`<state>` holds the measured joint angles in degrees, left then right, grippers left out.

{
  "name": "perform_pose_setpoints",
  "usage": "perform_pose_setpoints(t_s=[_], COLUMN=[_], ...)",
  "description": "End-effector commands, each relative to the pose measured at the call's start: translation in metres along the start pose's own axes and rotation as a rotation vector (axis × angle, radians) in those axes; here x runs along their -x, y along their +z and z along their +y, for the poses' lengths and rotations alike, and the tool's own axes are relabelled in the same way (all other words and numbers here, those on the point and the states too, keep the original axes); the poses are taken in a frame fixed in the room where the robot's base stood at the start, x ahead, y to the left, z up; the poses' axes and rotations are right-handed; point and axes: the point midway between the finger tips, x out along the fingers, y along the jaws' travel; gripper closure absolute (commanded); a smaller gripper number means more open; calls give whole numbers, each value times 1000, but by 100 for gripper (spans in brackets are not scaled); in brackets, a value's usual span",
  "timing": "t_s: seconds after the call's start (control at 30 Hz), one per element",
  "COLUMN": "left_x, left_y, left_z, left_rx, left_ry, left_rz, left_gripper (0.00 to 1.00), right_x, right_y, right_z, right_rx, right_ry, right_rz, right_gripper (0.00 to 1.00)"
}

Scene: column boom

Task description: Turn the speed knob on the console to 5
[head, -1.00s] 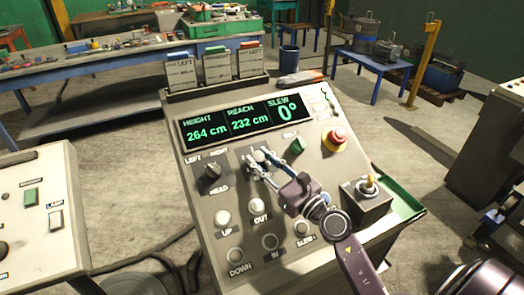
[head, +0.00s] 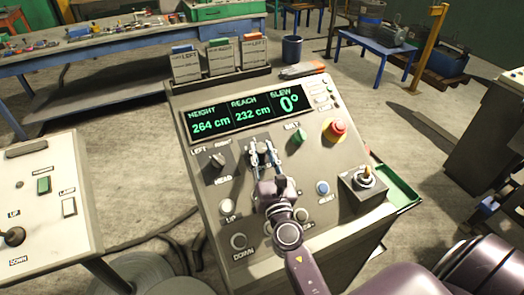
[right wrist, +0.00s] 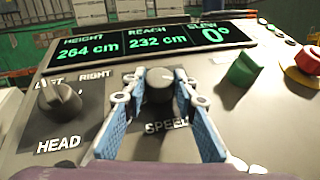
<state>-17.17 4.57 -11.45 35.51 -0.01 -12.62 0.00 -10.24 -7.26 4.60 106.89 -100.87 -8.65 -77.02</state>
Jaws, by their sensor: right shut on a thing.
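The console (head: 210,225) stands in front of me with its sloped panel facing me. The speed knob (right wrist: 159,88) is a grey round knob with a light mark, above the SPEED label in the right wrist view. My right gripper (head: 264,158) is shut on the speed knob, one blue finger on each side of it. In the right wrist view the fingers (right wrist: 160,100) flank the knob. The knob's scale numbers are hidden or too small to read. My left gripper is not in view.
The black HEAD knob (right wrist: 60,102) is left of the speed knob. A green switch (right wrist: 243,70) and a red emergency button (head: 334,130) are to the right. A joystick (head: 366,177) sits at the right edge. The display (head: 245,112) reads 264 cm, 232 cm, 0°.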

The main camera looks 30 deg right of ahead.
Motion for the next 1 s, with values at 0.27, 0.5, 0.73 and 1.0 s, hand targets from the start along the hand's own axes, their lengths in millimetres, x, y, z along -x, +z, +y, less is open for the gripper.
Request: perform_pose_setpoints(t_s=[0.27, 0.5, 0.73, 1.0], left_x=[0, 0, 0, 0], left_y=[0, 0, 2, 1], left_z=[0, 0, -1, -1], left_rx=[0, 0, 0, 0], left_ry=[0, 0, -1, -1], left_rz=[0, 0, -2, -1], left_gripper=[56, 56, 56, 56], right_x=[0, 0, 0, 29], right_y=[1, 0, 0, -1], right_z=[0, 0, 0, 0], right_rx=[-2, -2, -1, 4], right_ry=[0, 1, 0, 3], right_rz=[-1, -1, 0, 3], right_gripper=[98, 56, 56, 56])
